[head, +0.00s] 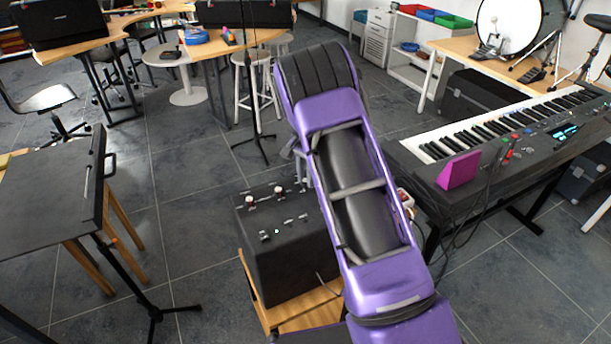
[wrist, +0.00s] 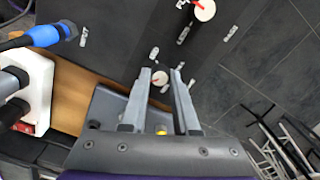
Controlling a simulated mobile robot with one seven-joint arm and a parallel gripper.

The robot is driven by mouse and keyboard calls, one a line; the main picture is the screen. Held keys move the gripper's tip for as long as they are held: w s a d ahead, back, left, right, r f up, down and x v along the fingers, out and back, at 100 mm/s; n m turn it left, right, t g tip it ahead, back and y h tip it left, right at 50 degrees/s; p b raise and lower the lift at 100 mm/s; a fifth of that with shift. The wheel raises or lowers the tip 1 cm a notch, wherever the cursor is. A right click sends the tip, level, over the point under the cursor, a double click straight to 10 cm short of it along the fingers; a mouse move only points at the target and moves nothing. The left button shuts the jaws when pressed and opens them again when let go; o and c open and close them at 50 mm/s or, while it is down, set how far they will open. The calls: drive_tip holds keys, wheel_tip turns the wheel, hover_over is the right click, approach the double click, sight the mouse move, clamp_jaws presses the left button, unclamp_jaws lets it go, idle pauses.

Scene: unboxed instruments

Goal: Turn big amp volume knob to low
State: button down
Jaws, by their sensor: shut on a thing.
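The amp (head: 290,268) is a black box in the lower middle of the head view, left of my purple arm. Its top panel carries two pale knobs, a left one (head: 251,200) and a right one (head: 279,189), plus several small metal fittings. In the wrist view, my gripper (wrist: 162,71) is at the panel, its grey fingers on either side of a pale knob with a red mark (wrist: 160,78). It is shut on that knob. A second pale knob with a red pointer (wrist: 204,10) sits apart, beyond the fingers. My arm hides part of the amp in the head view.
The amp stands on a wooden base (head: 310,314). A blue-ended cable plug (wrist: 45,35) and a white socket block (wrist: 38,90) are left in the wrist view. A keyboard (head: 500,130) stands to the right, a black music stand (head: 60,190) to the left.

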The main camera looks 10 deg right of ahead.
drive_tip(key=shift+r+m, duration=0.1)
drive_tip(key=shift+m, duration=0.2)
drive_tip(key=c, duration=0.7)
unclamp_jaws()
drive_tip(key=shift+o, duration=0.2)
wheel_tip(320, 180, up, 17)
drive_tip(key=p, duration=0.1)
drive_tip(key=shift+r, duration=0.2)
